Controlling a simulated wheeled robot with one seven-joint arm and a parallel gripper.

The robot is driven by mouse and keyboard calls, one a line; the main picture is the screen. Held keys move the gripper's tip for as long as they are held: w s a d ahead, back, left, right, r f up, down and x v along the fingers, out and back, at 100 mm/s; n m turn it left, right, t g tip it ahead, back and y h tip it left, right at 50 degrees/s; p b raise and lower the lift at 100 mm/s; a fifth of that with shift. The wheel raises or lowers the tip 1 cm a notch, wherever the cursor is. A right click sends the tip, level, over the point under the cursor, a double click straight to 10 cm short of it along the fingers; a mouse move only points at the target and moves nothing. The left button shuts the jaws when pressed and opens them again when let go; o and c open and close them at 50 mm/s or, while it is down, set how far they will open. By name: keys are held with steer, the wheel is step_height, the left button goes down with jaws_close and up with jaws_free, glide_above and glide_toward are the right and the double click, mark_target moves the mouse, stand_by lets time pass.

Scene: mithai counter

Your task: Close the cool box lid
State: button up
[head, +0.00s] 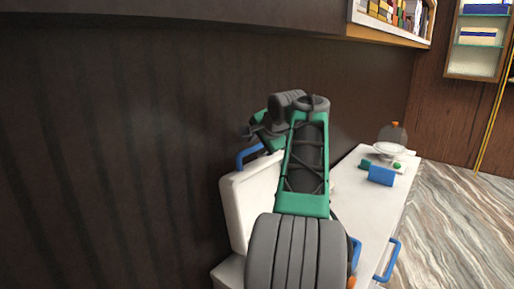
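The cool box lid (237,208) is a white panel standing raised, close to the dark wall. A blue handle (250,156) shows at its top edge. A pale part of the cool box (228,272) shows below the lid. The rest of the box is hidden behind my green and grey arm, which crosses the middle of the view. My arm's far end bends left above the lid's top edge. My gripper's fingers do not show, and I cannot tell whether the arm touches the lid.
A white counter (352,205) runs back along the wall, with a blue object (381,176), small green items and a domed stand (391,138) on it. A blue handle (388,262) juts out at the lower right. Marbled floor (455,220) is clear on the right. A shelf hangs above.

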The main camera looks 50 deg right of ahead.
steer(key=shift+w+d+f, duration=0.15)
steer(key=shift+w+f, duration=0.1)
steer(key=shift+c, duration=0.2)
jaws_close()
stand_by(1.1)
